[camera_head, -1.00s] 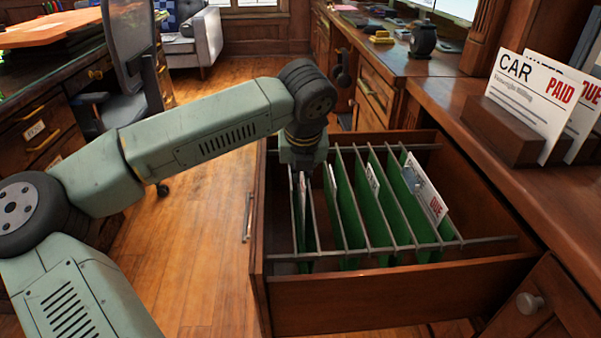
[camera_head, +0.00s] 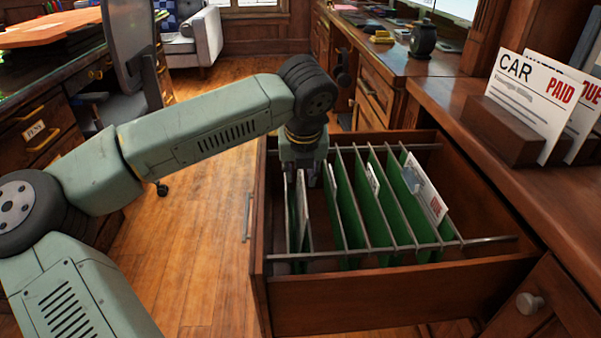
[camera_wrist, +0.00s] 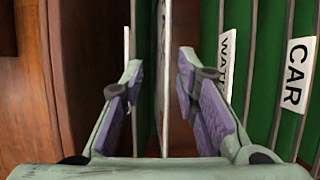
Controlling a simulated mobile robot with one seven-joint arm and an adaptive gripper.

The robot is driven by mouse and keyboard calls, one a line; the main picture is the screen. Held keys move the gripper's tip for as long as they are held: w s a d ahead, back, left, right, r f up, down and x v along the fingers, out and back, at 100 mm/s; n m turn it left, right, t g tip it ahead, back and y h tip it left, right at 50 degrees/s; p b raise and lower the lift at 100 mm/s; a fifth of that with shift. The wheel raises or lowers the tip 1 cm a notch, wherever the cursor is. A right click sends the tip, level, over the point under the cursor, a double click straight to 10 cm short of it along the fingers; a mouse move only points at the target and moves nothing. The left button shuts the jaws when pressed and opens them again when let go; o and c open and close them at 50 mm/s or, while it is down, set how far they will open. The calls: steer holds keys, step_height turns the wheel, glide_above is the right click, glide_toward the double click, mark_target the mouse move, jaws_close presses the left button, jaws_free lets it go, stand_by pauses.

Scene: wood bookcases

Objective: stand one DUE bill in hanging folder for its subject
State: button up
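My gripper (camera_head: 304,180) is low over the left part of the open drawer. In the wrist view my gripper (camera_wrist: 160,66) has its purple-padded fingers spread apart. A thin white bill (camera_wrist: 163,80) stands edge-on between them, with a gap to each finger; it also shows in the head view (camera_head: 303,208). Its print cannot be read. Another white edge (camera_wrist: 127,45) shows beside the left finger. Green hanging folders (camera_head: 350,210) hang from metal rails. Tabs reading "WAT…" (camera_wrist: 226,62) and "CAR" (camera_wrist: 296,75) are right of my gripper. A bill with red print (camera_head: 428,190) stands in the right folders.
A wooden holder (camera_head: 500,132) on the right counter carries a CAR bill marked PAID (camera_head: 530,95) and a bill ending in red "UE" (camera_head: 585,90) behind it. The drawer's front wall (camera_head: 400,292) rises around the folders. The drawer's right side is empty.

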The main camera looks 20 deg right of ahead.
steer(key=v, duration=1.1)
steer(key=shift+r, duration=0.2)
steer(key=shift+s, duration=0.15)
